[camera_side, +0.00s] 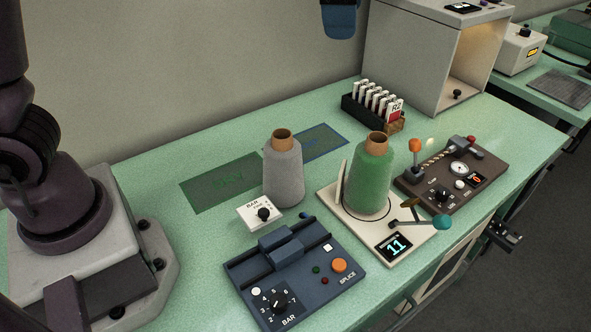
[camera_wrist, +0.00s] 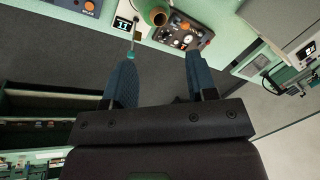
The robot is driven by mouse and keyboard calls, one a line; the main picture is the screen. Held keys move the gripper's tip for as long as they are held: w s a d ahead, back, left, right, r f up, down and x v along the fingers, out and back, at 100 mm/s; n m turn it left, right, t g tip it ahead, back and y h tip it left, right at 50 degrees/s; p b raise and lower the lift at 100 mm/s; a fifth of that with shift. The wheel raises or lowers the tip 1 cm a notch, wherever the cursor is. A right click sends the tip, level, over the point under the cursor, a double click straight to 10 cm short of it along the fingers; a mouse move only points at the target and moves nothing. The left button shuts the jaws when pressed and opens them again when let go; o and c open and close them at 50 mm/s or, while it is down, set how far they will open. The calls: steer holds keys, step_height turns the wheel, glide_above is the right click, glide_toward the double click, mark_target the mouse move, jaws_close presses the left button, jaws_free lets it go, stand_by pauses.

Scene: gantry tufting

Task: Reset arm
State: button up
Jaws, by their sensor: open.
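My gripper (camera_wrist: 160,80) shows in the wrist view with its two blue fingers spread apart and nothing between them. It is open and hangs over the grey floor in front of the table's edge. The green table (camera_side: 130,190) carries a green yarn cone (camera_side: 369,180) upright on a white plate with a display reading 11 (camera_side: 395,244). A grey yarn cone (camera_side: 284,178) stands upright to its left.
A blue splice box (camera_side: 290,270) sits at the front. A brown control panel (camera_side: 455,175) lies at the right. A card rack (camera_side: 372,112) and a grey booth (camera_side: 405,55) stand at the back. Green (camera_side: 215,185) and blue (camera_side: 325,137) mats are flat on the table.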

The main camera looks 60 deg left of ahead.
steer(key=s+a+f+n+t, duration=0.1)
steer(key=s+a+n, duration=0.2)
steer(key=s, duration=0.4)
steer(key=s+a+f+n+h, duration=0.1)
steer(key=s+a+n, duration=0.2)
steer(key=s, duration=0.4)
steer(key=s+a+f+n+t, duration=0.1)
steer(key=s+a+n, duration=0.2)
steer(key=s, duration=0.3)
steer(key=shift+s+a+f+n+t, duration=0.3)
steer(key=shift+s+a, duration=0.1)
steer(key=shift+a, duration=0.1)
